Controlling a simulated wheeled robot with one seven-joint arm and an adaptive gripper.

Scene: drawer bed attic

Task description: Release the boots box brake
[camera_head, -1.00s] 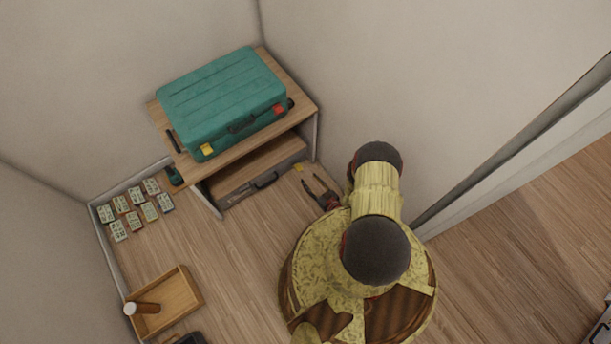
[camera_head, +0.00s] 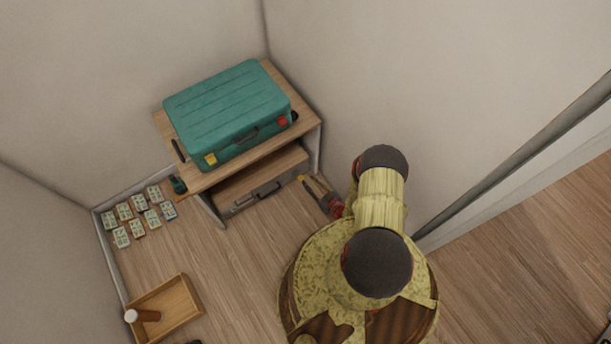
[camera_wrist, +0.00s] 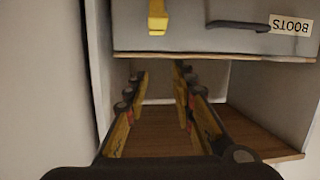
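The boots box (camera_head: 255,196) is a grey drawer box on the lower level of the wooden stand, with a dark handle. In the wrist view its front (camera_wrist: 190,40) carries an upside-down BOOTS label (camera_wrist: 290,24) and a dark handle (camera_wrist: 238,25). A yellow lever (camera_wrist: 157,18), apparently the brake, sits on the front beside the handle. It also shows as a small yellow spot (camera_head: 300,178) in the head view. My gripper (camera_head: 316,181) is near the box's right end. In the wrist view my gripper (camera_wrist: 160,76) is open and empty, its fingertips apart from the lever.
A teal suitcase (camera_head: 228,112) lies on the stand's top (camera_head: 212,180). Walls stand close behind and right. Several small cards (camera_head: 137,215) lie on the floor at left. The floor (camera_head: 235,250) before the stand is clear.

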